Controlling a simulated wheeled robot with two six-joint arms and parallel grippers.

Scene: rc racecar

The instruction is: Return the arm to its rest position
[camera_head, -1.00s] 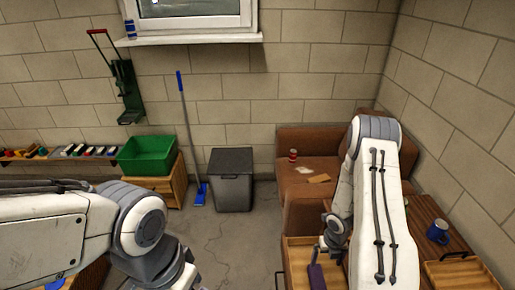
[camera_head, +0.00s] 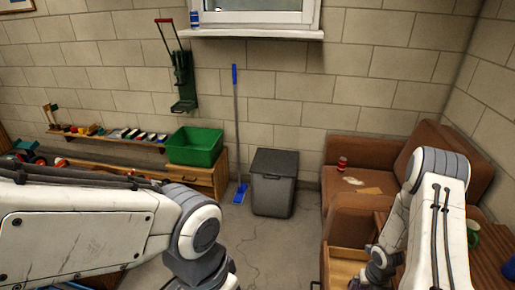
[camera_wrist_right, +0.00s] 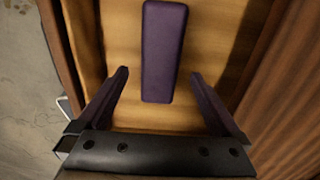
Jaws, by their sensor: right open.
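My right arm (camera_head: 442,225) reaches down on the right side of the head view, over an open wooden drawer (camera_head: 345,268). In the right wrist view my right gripper (camera_wrist_right: 158,74) is open, its two purple fingers apart. A dark purple block (camera_wrist_right: 163,50) lies on the drawer's floor, ahead of and between the fingers in the picture; I cannot tell the height gap. My left arm (camera_head: 90,235) crosses the lower left of the head view. Its gripper is outside the frame.
A brown armchair (camera_head: 400,165) with a red can (camera_head: 342,164) stands beside the drawer. A grey bin (camera_head: 273,185), a blue mop (camera_head: 236,130) and a green crate (camera_head: 195,147) line the wall. A green mug (camera_head: 473,235) is at right. Open floor lies in the middle.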

